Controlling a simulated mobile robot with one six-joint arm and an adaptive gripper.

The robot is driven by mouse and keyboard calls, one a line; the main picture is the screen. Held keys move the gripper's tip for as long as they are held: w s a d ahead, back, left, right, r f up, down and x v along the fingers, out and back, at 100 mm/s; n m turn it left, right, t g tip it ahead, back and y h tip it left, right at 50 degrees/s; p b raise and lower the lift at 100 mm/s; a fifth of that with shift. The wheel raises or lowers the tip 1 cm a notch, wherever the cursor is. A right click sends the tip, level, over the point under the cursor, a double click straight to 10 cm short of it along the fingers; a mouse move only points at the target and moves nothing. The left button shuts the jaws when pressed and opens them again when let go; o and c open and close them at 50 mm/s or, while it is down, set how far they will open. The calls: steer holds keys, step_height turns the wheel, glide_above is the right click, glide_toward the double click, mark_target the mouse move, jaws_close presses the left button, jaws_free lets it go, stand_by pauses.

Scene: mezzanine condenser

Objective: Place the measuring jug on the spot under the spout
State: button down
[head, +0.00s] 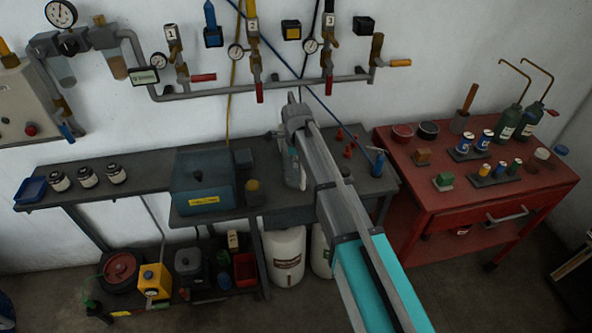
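I cannot make out the measuring jug in the head view; it may be hidden behind my arm. My arm reaches from the lower right up over the dark grey bench (330,213). A grey and teal part hangs at its far end, and my gripper (295,183) seems to be at its lower tip, over or in front of the bench. Its fingers are too small and too covered to tell open from shut. Neither the spout nor the spot under it can be picked out. The pipe manifold (215,93) with numbered valves runs along the wall above the bench.
A dark blue-grey box (203,182) stands on the bench left of my arm. Small red pieces (348,152) and a blue-topped tool (378,163) are right of it. A red cart (405,168) holds bottles and cans. White drums (284,255) stand below.

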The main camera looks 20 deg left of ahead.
steer(key=shift+f+b, duration=0.85)
steer(key=shift+f, duration=0.45)
steer(key=c, duration=0.8)
jaws_free()
steer(key=shift+r, duration=0.25)
step_height(320, 180, up, 12)
steer(key=p, duration=1.2)
steer(key=shift+s, duration=0.2)
steer(key=shift+d, duration=0.1)
